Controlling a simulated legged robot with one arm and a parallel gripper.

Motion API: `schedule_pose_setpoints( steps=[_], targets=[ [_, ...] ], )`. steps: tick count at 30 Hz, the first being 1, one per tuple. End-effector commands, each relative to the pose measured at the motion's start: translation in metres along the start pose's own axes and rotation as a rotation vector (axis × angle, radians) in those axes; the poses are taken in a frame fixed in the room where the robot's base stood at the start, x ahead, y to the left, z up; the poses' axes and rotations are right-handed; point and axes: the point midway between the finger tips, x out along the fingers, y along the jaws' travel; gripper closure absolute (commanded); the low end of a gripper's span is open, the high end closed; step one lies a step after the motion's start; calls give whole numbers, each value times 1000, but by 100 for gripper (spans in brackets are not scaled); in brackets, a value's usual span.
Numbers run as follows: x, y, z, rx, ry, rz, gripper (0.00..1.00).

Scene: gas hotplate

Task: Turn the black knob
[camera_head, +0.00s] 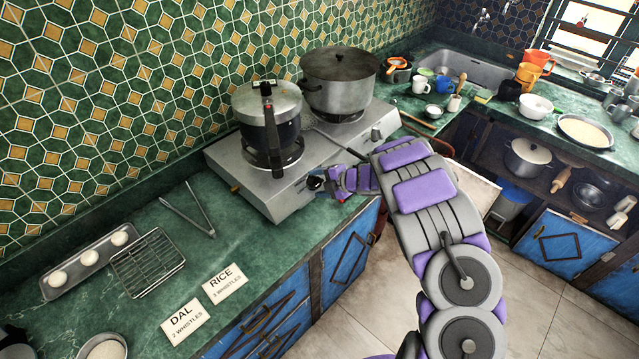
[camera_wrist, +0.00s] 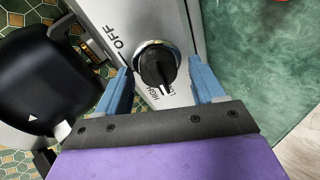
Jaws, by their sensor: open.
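The black knob (camera_wrist: 157,68) sits on the silver front panel of the gas hotplate (camera_wrist: 168,20), with a metal ring around its base. The panel carries the words OFF and HIGH; other lettering is partly hidden. My gripper (camera_wrist: 160,82) is open, with one blue finger on each side of the knob; I cannot tell whether either touches it. In the head view my gripper (camera_head: 318,182) is at the front of the hotplate (camera_head: 232,170), below the pressure cooker (camera_head: 270,118), and the knob there is hidden.
A large lidded pot (camera_head: 338,85) stands on the back burner. A second knob (camera_head: 376,134) shows farther along the hotplate's front. Tongs (camera_head: 188,212), a wire rack (camera_head: 147,262) and two label cards (camera_head: 222,282) lie on the green counter (camera_head: 270,245).

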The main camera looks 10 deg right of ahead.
Motion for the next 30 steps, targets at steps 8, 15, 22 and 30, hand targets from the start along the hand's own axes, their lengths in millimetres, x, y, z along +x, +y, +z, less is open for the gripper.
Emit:
schedule_pose_setpoints(
  steps=[8, 15, 22, 30],
  targets=[
    [-32, 1, 0, 1, -2, 1, 32],
    [-86, 2, 1, 1, -3, 1, 32],
    [-135, 0, 2, 1, -3, -1, 32],
    [-168, 1, 2, -1, -1, 0, 32]
  ],
)
